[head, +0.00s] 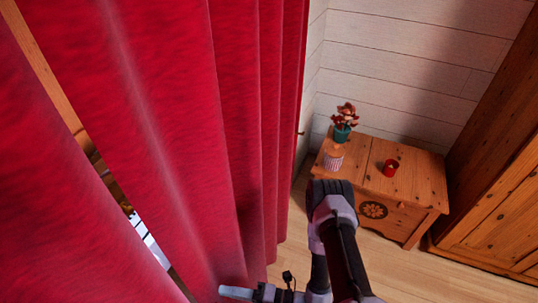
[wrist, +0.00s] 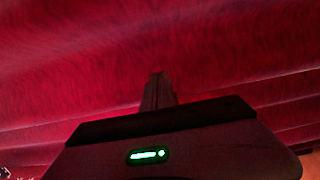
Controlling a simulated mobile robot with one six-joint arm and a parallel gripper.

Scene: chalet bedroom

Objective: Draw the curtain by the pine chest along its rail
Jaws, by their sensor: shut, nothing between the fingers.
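A red curtain (head: 165,120) hangs in deep folds over the left half of the head view; its rail is not in view. The pine chest (head: 408,181) stands to the right, against the white plank wall. My gripper (head: 222,291) is low at the bottom of the head view, pointing left at the curtain's lower part. In the wrist view, my gripper's fingers (wrist: 158,78) are together and empty, in front of the red curtain cloth (wrist: 230,50) that fills most of the picture. I cannot tell whether the fingertips touch the cloth.
A potted red flower (head: 345,120), a striped pot (head: 333,158) and a red cup (head: 391,167) stand on the chest. A tall wooden wardrobe (head: 500,200) is at the right. A narrow gap at the left shows a wooden frame (head: 45,70). Bare floor (head: 400,262) lies before the chest.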

